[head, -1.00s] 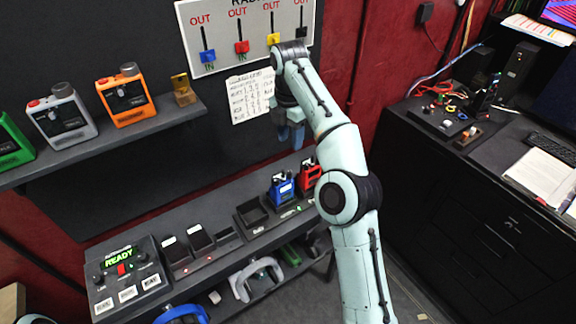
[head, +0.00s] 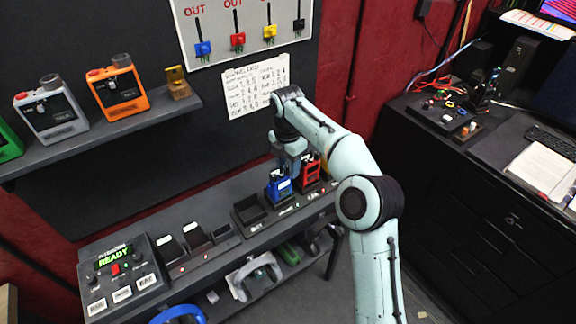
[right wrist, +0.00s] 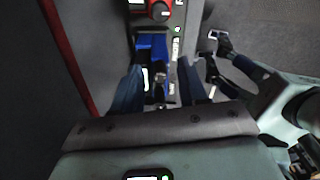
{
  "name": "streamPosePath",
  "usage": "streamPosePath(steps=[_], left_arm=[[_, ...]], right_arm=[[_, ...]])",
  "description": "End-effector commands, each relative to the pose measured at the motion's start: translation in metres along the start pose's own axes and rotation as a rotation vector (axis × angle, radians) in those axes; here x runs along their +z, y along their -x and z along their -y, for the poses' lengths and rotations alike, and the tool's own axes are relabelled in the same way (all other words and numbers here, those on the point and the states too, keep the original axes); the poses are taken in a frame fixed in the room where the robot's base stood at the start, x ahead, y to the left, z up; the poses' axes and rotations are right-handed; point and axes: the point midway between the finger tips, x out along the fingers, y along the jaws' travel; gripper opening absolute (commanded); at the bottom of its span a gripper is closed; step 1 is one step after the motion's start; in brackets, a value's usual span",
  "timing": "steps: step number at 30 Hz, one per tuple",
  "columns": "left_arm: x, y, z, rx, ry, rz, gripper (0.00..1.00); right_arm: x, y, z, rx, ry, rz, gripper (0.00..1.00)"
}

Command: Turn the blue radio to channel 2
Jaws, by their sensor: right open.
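The blue radio (head: 279,187) stands upright in a charger slot on the lower bench, next to the red radio (head: 309,170). My right gripper (head: 291,165) is directly above the blue radio, pointing down. In the right wrist view my right gripper (right wrist: 165,90) is open, with one finger on each side of the blue radio (right wrist: 152,46). I cannot tell whether the fingers touch it. The radio's channel knob is not clear in either view. My left gripper is not in view.
An upper shelf (head: 110,125) holds orange, grey and green radios. A console (head: 122,275) reading READY and several dark chargers stand on the bench left of the blue radio. A handwritten list (head: 257,88) and a key board (head: 245,50) hang on the wall behind.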

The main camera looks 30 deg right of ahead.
Motion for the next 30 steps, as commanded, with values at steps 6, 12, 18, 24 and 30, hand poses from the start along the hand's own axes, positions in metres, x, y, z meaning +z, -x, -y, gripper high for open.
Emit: streamPosePath(steps=[6, 12, 18, 24, 30], left_arm=[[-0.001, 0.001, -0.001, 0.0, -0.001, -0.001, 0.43], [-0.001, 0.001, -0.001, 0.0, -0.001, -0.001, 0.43], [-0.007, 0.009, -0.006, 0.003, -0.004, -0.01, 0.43], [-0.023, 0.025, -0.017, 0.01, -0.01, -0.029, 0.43], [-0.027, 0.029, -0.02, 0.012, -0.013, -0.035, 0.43]], right_arm=[[0.0, 0.001, 0.0, 0.001, 0.0, 0.0, 0.36], [0.0, 0.001, 0.0, 0.0, 0.0, 0.001, 0.0], [0.001, 0.004, -0.001, -0.001, -0.074, 0.001, 0.0], [0.001, 0.005, -0.002, -0.001, -0.297, -0.003, 0.0], [0.001, 0.003, -0.001, 0.001, -0.415, -0.006, 0.0]])
